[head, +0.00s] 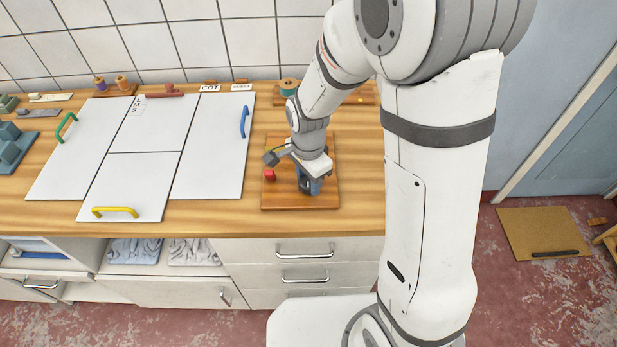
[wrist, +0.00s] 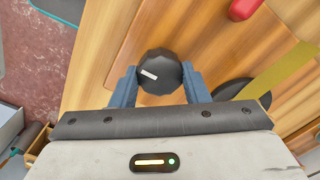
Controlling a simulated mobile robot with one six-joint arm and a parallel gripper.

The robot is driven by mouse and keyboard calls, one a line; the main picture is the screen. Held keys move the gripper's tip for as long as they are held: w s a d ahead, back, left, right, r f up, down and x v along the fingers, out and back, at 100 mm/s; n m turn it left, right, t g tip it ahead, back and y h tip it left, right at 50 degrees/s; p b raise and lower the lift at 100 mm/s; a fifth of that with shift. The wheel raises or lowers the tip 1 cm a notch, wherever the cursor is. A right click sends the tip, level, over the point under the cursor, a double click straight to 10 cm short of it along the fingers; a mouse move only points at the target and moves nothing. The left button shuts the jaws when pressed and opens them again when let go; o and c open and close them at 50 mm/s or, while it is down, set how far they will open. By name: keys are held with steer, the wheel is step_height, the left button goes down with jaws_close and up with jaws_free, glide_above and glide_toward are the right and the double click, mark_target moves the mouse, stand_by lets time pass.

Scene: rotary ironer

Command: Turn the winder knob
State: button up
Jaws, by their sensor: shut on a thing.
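The winder knob (wrist: 163,84) is black and many-sided, with a short white mark on its top. In the wrist view it sits between the two blue fingers of my gripper (wrist: 160,84), which is shut on it. In the head view my gripper (head: 310,186) points down over a brown wooden board (head: 272,198) on the worktop. The knob is hidden there by my gripper and wrist.
A red part (head: 269,174) stands on the board to the left of my gripper; it also shows in the wrist view (wrist: 243,9). A yellow strip (wrist: 280,78) and a dark disc (wrist: 243,92) lie right of the knob. White panels (head: 210,150) with coloured handles cover the worktop's left.

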steer(key=shift+c, duration=0.9)
steer(key=n+b, duration=0.1)
steer(key=n, duration=0.2)
steer(key=shift+f+n+b, duration=0.1)
steer(key=shift+n+b, duration=0.25)
steer(key=shift+n, duration=0.05)
steer(key=n+b, duration=0.2)
steer(key=n, duration=0.4)
steer(key=n+b, duration=0.1)
steer(key=n, duration=0.4)
steer(key=shift+n, duration=0.4)
steer(key=shift+n+b, duration=0.5)
steer(key=shift+n, duration=1.5)
